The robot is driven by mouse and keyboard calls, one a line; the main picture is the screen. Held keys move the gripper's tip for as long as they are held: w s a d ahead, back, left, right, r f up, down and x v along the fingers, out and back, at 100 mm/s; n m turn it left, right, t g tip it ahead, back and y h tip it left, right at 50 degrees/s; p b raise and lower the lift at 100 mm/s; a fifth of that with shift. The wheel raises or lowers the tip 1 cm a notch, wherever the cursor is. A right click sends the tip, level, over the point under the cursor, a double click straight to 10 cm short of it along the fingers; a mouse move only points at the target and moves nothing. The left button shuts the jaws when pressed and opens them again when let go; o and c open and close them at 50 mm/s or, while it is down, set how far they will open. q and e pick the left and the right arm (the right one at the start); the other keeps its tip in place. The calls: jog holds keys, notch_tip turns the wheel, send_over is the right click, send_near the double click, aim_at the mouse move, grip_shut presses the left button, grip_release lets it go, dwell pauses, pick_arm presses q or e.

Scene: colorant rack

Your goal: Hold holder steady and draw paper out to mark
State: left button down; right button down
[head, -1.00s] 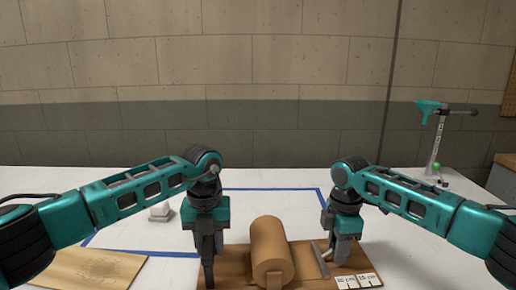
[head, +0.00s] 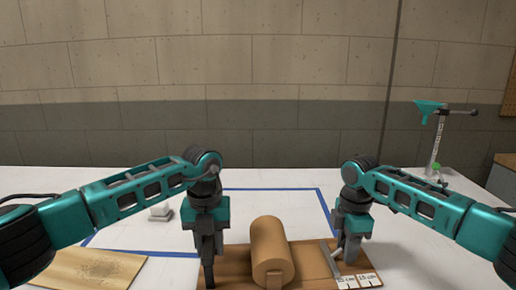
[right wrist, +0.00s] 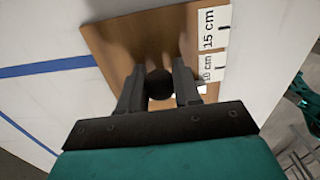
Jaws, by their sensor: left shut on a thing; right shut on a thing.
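The holder is a wooden board (head: 235,270) with a brown paper roll (head: 270,250) lying across its middle. My left gripper (head: 208,280) points down and is shut on the board's left part; its exact grip is hard to see. A grey bar (head: 332,260) lies right of the roll, with a brown surface between them; I cannot tell paper from board there. My right gripper (head: 347,258) is beside this bar. In the right wrist view its fingers (right wrist: 158,78) are shut on a dark round knob (right wrist: 159,86). White marks (right wrist: 207,68) read 10 cm and 15 cm.
A wooden sheet (head: 85,270) lies at the table's front left. Blue tape (head: 270,189) outlines an area. A teal tool on a stand (head: 433,140) is at the back right.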

pick_arm(q)
jog(key=shift+a, duration=0.1)
pick_arm(e)
jog(key=shift+d, duration=0.25)
jog(key=shift+w+d, duration=0.1)
jog(key=shift+d, duration=0.8)
jog(key=c, duration=0.7)
grip_release()
jog(key=shift+a, duration=0.15)
notch_tip(320, 180, up, 12)
pick_arm(q)
jog(key=c, duration=0.7)
grip_release()
